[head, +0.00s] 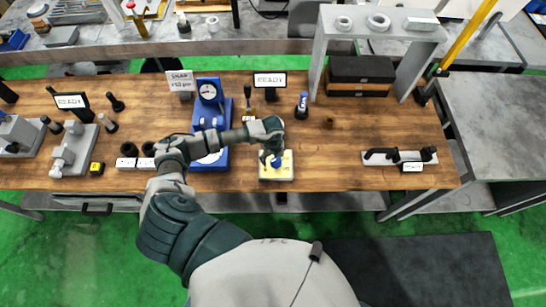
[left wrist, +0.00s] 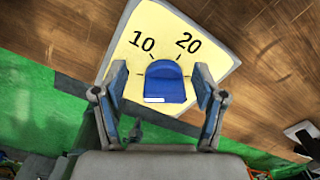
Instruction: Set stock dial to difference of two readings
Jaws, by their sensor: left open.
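The stock dial is a pale yellow plate (head: 284,173) with a blue knob (head: 277,162) at the table's front middle. In the left wrist view the plate (left wrist: 150,22) shows the numbers 10 and 20, and the blue knob (left wrist: 165,78) has a white mark on its near edge. My left gripper (head: 272,153) is over the dial. In the left wrist view its open fingers (left wrist: 161,78) stand on either side of the knob, with gaps visible. A blue stand carries a round gauge (head: 208,91); its reading is too small to tell. A lower white dial (head: 211,158) is partly hidden by my arm. My right gripper is not in view.
A sign (head: 179,81) reads SNAP with a blurred value. Two READY displays (head: 270,80) (head: 71,101) stand on the table. A grey shelf frame (head: 318,55) stands at the back right. A black-handled tool on a pale base (head: 399,157) lies right. Wood right of the dial is clear.

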